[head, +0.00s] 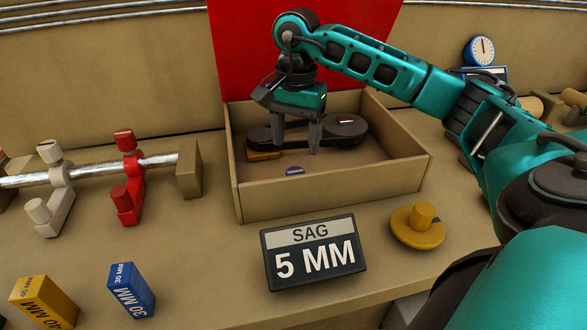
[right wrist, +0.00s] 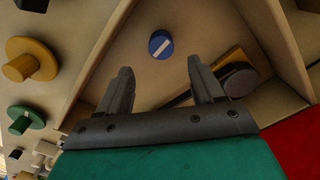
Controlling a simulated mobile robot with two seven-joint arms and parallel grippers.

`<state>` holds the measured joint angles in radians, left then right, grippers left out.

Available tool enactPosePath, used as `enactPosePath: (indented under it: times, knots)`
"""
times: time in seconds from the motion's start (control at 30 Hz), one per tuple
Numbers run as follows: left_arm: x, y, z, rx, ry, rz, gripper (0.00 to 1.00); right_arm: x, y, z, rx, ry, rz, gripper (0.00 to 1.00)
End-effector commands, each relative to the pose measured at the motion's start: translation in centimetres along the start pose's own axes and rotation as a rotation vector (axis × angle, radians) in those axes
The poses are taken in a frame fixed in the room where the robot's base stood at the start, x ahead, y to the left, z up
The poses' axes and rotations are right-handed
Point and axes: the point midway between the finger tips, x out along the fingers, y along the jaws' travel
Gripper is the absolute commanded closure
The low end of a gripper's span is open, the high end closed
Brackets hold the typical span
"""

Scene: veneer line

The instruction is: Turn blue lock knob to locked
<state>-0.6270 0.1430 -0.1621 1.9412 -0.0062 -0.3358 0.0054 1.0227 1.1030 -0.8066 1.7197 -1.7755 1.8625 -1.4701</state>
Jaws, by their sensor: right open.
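The blue lock knob (head: 295,171) lies low inside the open wooden box (head: 335,189), near its front wall. In the head view only its upper part and a white mark show. In the right wrist view the knob (right wrist: 161,45) is a round blue disc with a slanted white bar across it. My right gripper (head: 297,147) hangs into the box above and behind the knob, fingers pointing down. In the right wrist view the open fingers (right wrist: 160,72) are apart with nothing between them, and the knob shows beyond their tips. My left gripper is not in view.
A dark belt on pulleys (head: 345,129) and a yellow block (head: 262,156) are in the box beside my fingers. A red panel (head: 300,55) stands behind. In front are a SAG 5 MM sign (head: 313,253) and a yellow knob (head: 418,226). A red clamp (head: 127,175) is left.

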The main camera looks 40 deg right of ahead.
Motion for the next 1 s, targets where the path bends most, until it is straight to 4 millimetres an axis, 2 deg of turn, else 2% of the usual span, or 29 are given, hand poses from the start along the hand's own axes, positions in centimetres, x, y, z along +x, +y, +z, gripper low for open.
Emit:
enactPosePath:
  times: [0.03,0.2,0.4,0.57,0.83,1.0]
  knots:
    - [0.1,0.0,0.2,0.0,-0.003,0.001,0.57,1.3,0.1,0.0,0.0,-0.001,0.005,0.33]
    - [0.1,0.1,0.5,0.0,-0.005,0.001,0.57,4.8,0.1,0.0,-0.001,-0.001,0.004,0.33]
    - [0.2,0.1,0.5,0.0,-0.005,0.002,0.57,7.5,0.0,0.0,0.0,-0.001,0.001,0.33]
    - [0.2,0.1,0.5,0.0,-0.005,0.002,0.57,8.4,0.0,0.0,0.0,0.0,0.0,0.33]
    - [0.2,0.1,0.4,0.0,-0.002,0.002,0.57,8.5,0.0,0.0,-0.001,0.0,-0.001,0.33]
    - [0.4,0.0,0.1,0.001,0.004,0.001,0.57,8.5,0.0,0.0,-0.001,0.0,-0.001,0.48]
